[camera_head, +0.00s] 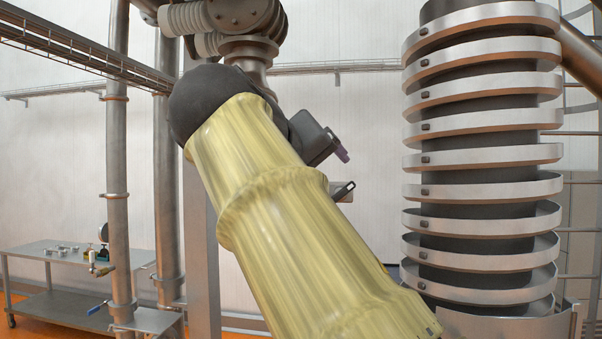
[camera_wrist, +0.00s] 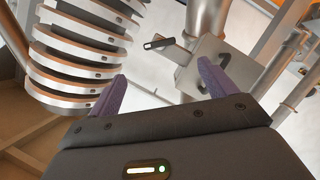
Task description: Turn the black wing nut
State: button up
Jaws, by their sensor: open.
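A black flat piece that looks like the wing nut (camera_head: 343,188) sticks out to the right of my arm in the head view, by a small grey bracket partly hidden behind my arm. The wing nut appears beyond the fingertips, not touched.
A large spiral column of metal bands (camera_head: 482,160) stands to the right in the head view; it also shows at left in the wrist view (camera_wrist: 85,45). Vertical pipes (camera_head: 117,180) and a metal table (camera_head: 70,255) with small items are at left.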

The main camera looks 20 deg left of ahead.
jog(key=v, duration=0.3)
jog(key=shift+s, duration=0.2)
